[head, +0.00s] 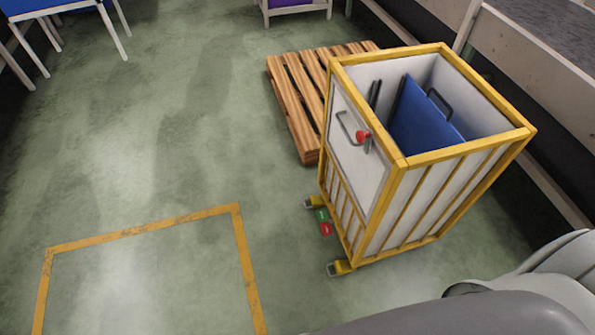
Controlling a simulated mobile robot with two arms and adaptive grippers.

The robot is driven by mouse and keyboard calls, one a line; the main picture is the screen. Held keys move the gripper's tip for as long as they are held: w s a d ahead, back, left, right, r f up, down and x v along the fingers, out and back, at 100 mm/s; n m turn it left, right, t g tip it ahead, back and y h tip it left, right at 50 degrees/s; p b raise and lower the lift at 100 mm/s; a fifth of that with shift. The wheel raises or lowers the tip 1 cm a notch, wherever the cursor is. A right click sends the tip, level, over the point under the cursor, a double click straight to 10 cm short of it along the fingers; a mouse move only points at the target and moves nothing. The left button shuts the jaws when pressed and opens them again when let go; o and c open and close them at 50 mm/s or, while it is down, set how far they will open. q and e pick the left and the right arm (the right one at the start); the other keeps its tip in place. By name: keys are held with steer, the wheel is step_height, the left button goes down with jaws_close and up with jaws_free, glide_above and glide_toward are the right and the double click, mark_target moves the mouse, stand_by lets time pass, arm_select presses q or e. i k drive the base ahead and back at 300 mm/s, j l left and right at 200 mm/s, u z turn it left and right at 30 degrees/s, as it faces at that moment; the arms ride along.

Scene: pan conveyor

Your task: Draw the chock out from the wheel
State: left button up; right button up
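A cart (400,162) with yellow edges and white panels stands upright on the green floor. Two yellow-and-grey wheel parts show at its lower left, one at the far corner (313,202) and one at the near corner (340,268). I cannot tell a separate chock from these wheel parts at this size. Between them, a small green piece (321,215) and a small red piece (326,229) sit low at the cart's side. The other wheels are hidden behind the cart. Neither gripper is in view; only grey parts of my own body show at the lower right.
A wooden pallet (294,103) lies behind the cart. A red knob (363,135) and handle are on its left panel; a blue board (415,118) stands inside. A yellow floor outline (242,255) lies left on open floor. A grey rail and wall are at right.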

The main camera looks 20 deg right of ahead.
mark_target(316, 201)
steer(key=i, duration=1.95)
steer(key=i+j, duration=0.1)
steer(key=i, duration=1.8)
steer(key=l+z, duration=0.1)
steer(key=z, duration=3.65)
